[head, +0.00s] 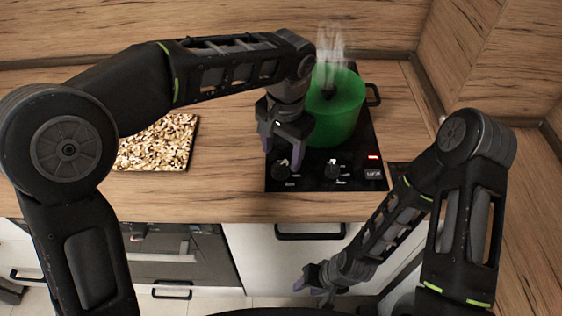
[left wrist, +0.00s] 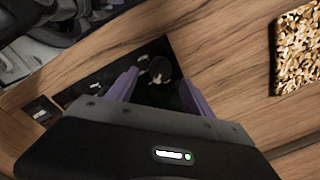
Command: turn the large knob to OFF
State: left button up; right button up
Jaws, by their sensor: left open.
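The large knob (head: 282,172) sits at the front left of the black cooktop (head: 310,184). In the left wrist view it is a dark disc (left wrist: 160,68) with a pale pointer. My left gripper (head: 283,152) is open just above and behind it, pointing down. In the left wrist view its purple fingers stand either side of the knob, and no contact shows. The markings are too small to read. A second knob (head: 332,171) sits to the right and also shows in the left wrist view (left wrist: 95,87). My right gripper (head: 314,286) hangs low before the cabinets.
A steaming green pot (head: 336,115) stands on the cooktop close beside my left gripper. A red light (head: 373,157) glows at the cooktop's right. A speckled board (head: 158,143) lies on the wooden counter to the left. The counter's front edge is clear.

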aim_at(281, 164)
pick_arm(q)
notch_tip(281, 164, down, 5)
jog(key=shift+w+a+r, duration=0.1)
jog(key=shift+a, duration=0.05)
grip_shut()
dwell(0.7)
jog(key=shift+n, duration=0.4)
jog(key=n+b, duration=0.1)
jog(key=n, duration=0.8)
jog(key=shift+w+g+b, duration=0.1)
jog(key=shift+g+b, duration=0.2)
jog(key=shift+b, duration=0.1)
